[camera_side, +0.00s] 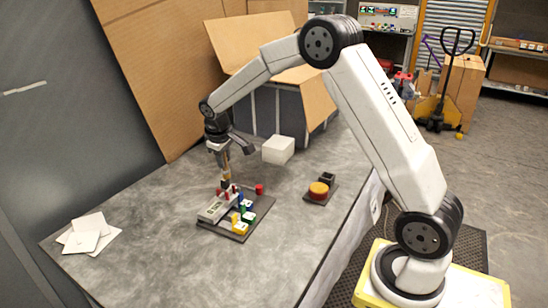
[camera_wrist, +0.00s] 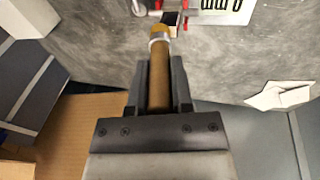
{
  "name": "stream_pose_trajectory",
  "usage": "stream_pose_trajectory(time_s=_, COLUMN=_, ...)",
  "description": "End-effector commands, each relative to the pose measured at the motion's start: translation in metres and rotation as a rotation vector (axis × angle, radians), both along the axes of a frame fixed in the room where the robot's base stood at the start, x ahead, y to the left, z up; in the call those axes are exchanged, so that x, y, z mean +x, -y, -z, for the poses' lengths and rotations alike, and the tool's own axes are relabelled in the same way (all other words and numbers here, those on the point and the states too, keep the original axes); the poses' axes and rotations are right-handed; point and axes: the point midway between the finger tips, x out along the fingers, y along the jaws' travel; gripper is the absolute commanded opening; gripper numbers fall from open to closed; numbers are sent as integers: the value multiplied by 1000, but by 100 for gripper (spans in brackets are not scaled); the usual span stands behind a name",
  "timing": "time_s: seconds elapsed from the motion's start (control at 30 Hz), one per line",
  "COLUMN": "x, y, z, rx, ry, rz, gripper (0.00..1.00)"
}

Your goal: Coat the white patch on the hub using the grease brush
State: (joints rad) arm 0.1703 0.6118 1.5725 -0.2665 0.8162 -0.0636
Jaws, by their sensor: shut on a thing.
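My gripper (camera_side: 222,154) is shut on the grease brush (camera_side: 226,166), which points down over the board. In the wrist view the brush's brown handle (camera_wrist: 158,85) lies between the gripper's fingers (camera_wrist: 160,65), with a pale metal band and ochre collar near its far end. Its dark tip is close to red parts of the fixture; I cannot tell whether it touches. The dark board (camera_side: 260,208) carries a grey-white block (camera_side: 216,208), red pieces, and blue, green and yellow blocks. I cannot make out which part is the hub, or its white patch.
An orange round pad (camera_side: 318,188) and a small black cup (camera_side: 327,178) sit on a dark tray to the right. A white block (camera_side: 278,150) stands behind. White sheets (camera_side: 88,236) lie at left. An open carton (camera_side: 272,108) stands at the back. The front table is clear.

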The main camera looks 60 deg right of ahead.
Motion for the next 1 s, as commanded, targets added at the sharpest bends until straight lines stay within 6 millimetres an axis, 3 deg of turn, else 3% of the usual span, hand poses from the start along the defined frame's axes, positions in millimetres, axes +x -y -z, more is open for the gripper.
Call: stream_pose_trajectory(time_s=1.0, x=8, y=-10, z=-1, rx=1, ry=3, rz=-2, gripper=0)
